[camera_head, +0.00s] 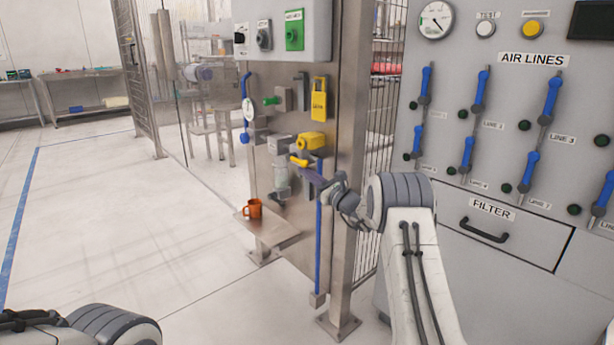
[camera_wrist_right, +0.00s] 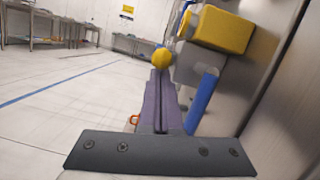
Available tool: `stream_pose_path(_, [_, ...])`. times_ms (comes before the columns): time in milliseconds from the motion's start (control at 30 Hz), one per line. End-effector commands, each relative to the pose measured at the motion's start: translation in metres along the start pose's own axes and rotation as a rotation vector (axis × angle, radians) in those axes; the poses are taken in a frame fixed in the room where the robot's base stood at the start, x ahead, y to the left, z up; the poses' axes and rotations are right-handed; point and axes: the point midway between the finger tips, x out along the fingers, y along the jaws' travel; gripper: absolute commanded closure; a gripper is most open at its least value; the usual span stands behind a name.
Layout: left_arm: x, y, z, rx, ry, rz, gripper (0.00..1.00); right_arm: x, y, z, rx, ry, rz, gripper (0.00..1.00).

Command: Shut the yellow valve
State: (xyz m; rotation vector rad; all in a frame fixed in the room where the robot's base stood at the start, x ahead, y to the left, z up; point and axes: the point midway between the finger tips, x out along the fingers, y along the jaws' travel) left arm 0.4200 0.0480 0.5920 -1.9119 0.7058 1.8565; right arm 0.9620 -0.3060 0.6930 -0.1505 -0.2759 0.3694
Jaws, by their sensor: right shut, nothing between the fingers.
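The yellow valve is on the steel post panel, with a yellow block-shaped body (camera_head: 311,141) and a short yellow handle (camera_head: 299,161) just below it. The handle lies roughly level in the head view. My right gripper (camera_head: 303,172) is at the handle, just below it, its purple fingers shut with nothing between them. In the right wrist view the fingers (camera_wrist_right: 160,78) point at the handle's rounded yellow end (camera_wrist_right: 162,58). I cannot tell whether they touch. The yellow body (camera_wrist_right: 223,29) is up and right of them. My left gripper is out of view.
An orange mug (camera_head: 253,208) stands on a small steel shelf (camera_head: 275,232) at lower left. The grey air lines cabinet (camera_head: 455,105) is at right; open floor lies left.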

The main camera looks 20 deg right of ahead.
Motion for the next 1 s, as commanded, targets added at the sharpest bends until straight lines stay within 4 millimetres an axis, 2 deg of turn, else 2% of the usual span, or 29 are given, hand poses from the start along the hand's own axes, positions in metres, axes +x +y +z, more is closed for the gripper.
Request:
stream_pose_path(767, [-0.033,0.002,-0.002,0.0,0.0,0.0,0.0,0.0,-0.003,0.012,0.005,0.114,0.022,1.0])
stream_pose_path(1000, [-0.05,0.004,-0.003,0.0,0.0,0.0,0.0,0.001,-0.004,0.019,0.006,0.169,0.033,1.0])
